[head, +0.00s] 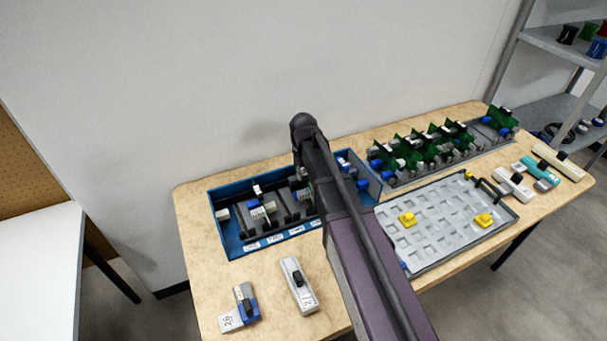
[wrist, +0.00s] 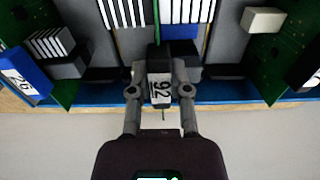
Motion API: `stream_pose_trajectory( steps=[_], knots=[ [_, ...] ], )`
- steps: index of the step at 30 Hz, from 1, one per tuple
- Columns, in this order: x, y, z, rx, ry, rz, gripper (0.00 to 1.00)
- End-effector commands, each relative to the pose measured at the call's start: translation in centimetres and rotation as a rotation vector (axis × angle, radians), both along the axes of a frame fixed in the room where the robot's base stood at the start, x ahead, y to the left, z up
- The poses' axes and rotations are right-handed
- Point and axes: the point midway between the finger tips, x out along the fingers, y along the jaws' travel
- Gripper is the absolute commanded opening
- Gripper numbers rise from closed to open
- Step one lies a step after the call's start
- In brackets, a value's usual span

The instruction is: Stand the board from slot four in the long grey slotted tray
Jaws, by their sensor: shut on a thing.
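In the wrist view my gripper (wrist: 160,88) is shut on a dark grey block labelled 92 (wrist: 159,88). Whether this block belongs to a board is hard to tell from this view. The blue rack (head: 227,238) lies below it, and its blue edge also crosses the wrist view (wrist: 228,92). Green boards stand at the left and right of the wrist view, one with a blue block labelled 26 (wrist: 24,72). In the head view my arm hides the gripper and the rack's middle. The long grey slotted tray (head: 447,168) at the back right holds several upright green boards, with a gap towards its right end.
A pale grey pocketed tray (head: 440,235) with two yellow pieces lies right of my arm. A grey-and-blue module (head: 240,307) and a silver module (head: 298,285) lie at the front left. White and teal modules (head: 540,174) lie at the right edge. A wall stands behind.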

Motion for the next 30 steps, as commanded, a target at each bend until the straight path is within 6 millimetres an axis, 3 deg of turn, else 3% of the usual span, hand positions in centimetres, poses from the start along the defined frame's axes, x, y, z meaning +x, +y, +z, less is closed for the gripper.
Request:
stream_pose_trajectory(
  steps=[30],
  knots=[
    [0.00, 0.00, -0.74, 0.000, 0.000, 0.000, 0.00]
  ],
)
